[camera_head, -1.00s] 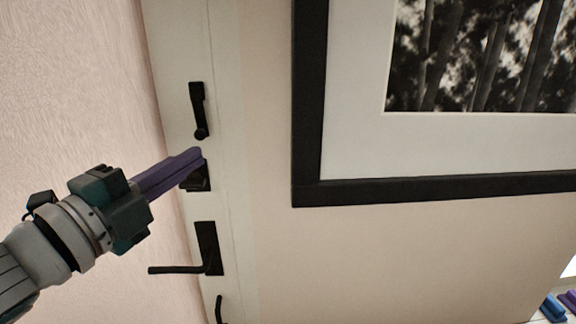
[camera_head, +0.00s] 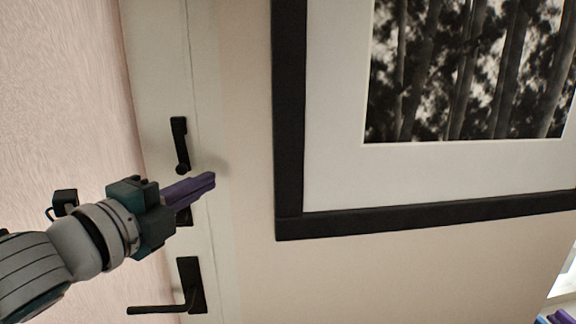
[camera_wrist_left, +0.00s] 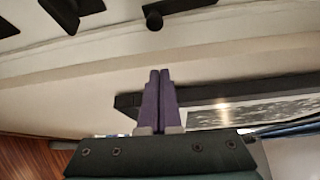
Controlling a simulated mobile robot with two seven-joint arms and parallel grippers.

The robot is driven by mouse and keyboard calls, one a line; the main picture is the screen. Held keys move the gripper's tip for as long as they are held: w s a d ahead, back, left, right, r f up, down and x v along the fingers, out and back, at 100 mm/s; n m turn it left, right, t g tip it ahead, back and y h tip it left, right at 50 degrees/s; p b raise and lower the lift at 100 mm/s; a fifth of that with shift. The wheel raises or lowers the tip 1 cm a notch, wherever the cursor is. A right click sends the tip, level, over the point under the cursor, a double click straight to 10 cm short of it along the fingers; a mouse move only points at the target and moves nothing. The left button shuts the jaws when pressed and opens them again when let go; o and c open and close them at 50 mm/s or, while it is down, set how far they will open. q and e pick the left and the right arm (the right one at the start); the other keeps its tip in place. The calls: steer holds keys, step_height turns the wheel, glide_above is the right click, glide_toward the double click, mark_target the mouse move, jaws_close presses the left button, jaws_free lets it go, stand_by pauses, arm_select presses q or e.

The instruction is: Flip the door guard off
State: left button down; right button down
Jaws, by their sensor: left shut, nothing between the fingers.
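The door guard (camera_head: 180,145) is a black bar with a round knob at its lower end, fixed on the pale door edge in the head view. What seems to be the same guard (camera_wrist_left: 178,6) shows at the top of the left wrist view. My left gripper (camera_head: 213,180) has purple fingers, shut and empty, just below and right of the guard's knob, apart from it in the picture. The fingers (camera_wrist_left: 158,74) also show together in the left wrist view. They partly hide a black lock plate (camera_head: 184,217). My right gripper is not in view.
A black door handle (camera_head: 192,287) juts left below the gripper. A large black-framed picture (camera_head: 290,120) hangs on the wall to the right. Bare wall (camera_head: 243,130) lies between the door frame and the picture.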

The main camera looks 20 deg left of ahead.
mark_target(175, 177)
arm_select(q)
steer(key=shift+w+a+r+p, duration=0.15)
steer(key=shift+a+p, duration=0.1)
steer(key=shift+a, duration=0.4)
steer(key=shift+w+a+f+p, duration=0.1)
steer(key=shift+w+a+p, duration=0.15)
steer(key=shift+a, duration=0.35)
steer(key=shift+w+a+r+p, duration=0.1)
steer(key=shift+a+p, duration=0.2)
steer(key=shift+a, duration=0.35)
steer(key=shift+s+a+m+g+p, duration=0.3)
steer(key=shift+a+m+p, duration=0.1)
steer(key=shift+a+p, duration=0.3)
steer(key=shift+w+d, duration=0.1)
